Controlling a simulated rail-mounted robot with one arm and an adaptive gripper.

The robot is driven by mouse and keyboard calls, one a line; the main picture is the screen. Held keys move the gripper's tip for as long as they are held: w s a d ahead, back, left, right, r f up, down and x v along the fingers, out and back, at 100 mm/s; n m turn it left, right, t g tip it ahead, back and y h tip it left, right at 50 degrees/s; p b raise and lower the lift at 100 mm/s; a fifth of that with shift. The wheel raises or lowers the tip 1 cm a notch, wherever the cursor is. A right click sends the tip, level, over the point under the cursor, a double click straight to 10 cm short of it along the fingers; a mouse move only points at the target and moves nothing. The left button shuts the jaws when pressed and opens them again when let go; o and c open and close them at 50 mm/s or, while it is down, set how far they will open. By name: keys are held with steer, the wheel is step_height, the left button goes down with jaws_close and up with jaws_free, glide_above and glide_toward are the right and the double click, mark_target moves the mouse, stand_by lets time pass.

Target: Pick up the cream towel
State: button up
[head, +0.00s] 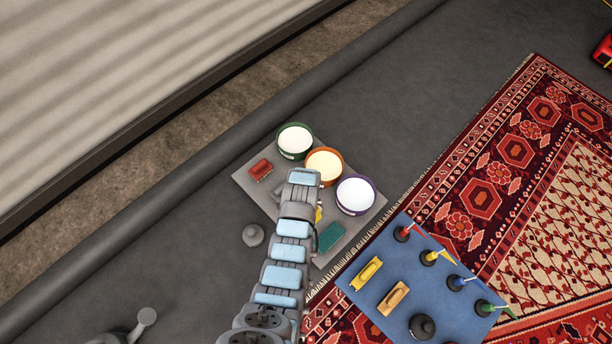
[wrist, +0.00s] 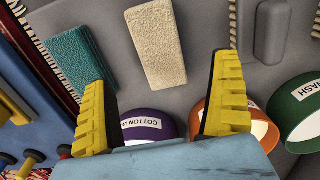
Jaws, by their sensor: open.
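The cream towel (wrist: 155,45) is a pale, textured, folded block lying on a grey mat in the wrist view. It lies beyond and between the fingertips of my gripper (wrist: 163,72). My gripper is open, with its yellow fingers spread wide and nothing between them. I cannot tell its height above the towel. In the head view, my arm hides the towel, and only a bit of yellow finger (head: 318,214) shows.
A teal towel (wrist: 82,60) lies left of the cream one. Purple (head: 356,196), orange (head: 324,166) and green (head: 295,141) tubs stand close by on the grey mat. A red block (head: 261,169) lies there too. A blue board (head: 370,300) with tools is at right.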

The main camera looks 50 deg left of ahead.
steer(key=shift+a+f+b, duration=0.1)
steer(key=shift+f+b, duration=0.25)
steer(key=shift+f, duration=1)
steer(key=shift+w+f+b, duration=0.1)
steer(key=shift+f+b, duration=1.35)
steer(key=shift+f, duration=1.2)
steer(key=c, duration=1.3)
steer(key=shift+r, duration=0.15)
